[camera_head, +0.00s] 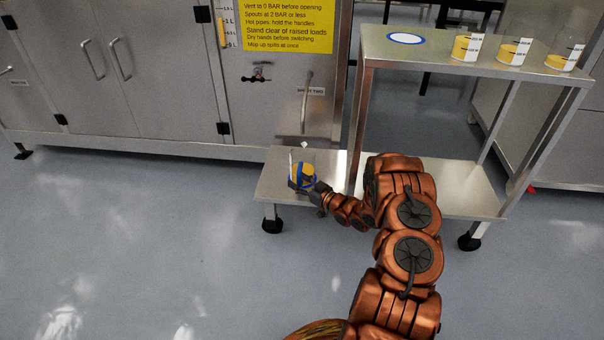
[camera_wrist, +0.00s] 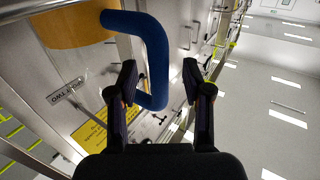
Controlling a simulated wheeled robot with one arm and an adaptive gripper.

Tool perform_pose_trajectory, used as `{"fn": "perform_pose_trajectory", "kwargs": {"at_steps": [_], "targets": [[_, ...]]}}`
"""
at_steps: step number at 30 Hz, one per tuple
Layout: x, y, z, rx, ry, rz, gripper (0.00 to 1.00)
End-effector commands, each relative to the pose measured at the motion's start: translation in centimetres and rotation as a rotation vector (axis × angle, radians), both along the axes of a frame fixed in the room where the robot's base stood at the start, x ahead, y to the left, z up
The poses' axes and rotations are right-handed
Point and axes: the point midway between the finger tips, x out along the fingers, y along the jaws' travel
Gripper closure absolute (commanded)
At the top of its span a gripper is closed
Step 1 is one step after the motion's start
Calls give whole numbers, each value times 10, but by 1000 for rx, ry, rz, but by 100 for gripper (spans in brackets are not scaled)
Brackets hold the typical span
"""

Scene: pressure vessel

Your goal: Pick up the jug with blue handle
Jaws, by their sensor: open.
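The jug with the blue handle (camera_head: 303,171) stands on the lower shelf of the metal cart, with yellow contents. In the wrist view, its clear body with a yellow band (camera_wrist: 75,27) is at the upper left. Its blue handle (camera_wrist: 153,50) loops down toward my fingers. My gripper (camera_head: 311,189) is at the near side of the jug, partly hiding it. In the wrist view, my gripper (camera_wrist: 160,78) is open, and the handle's long bar appears in the gap between the fingers, nearer the left one. The left finger covers the handle's lower end. No contact is clear.
The cart's upper shelf (camera_head: 440,52) overhangs to the right, with several yellow-filled containers (camera_head: 467,47) and a blue-rimmed white disc (camera_head: 405,38). A cart post (camera_head: 357,125) stands just right of the jug. The steel vessel front (camera_head: 290,100) with tap (camera_head: 258,73) is behind.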

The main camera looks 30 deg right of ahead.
Motion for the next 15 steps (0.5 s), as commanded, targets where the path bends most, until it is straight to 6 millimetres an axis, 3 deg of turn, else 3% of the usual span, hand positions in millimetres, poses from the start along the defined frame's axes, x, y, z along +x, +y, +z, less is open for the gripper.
{"fn": "perform_pose_trajectory", "kwargs": {"at_steps": [8, 15], "targets": [[2, 0, 0, 0, 1, -1, 50], [2, 0, 0, 0, 1, -1, 75]]}}
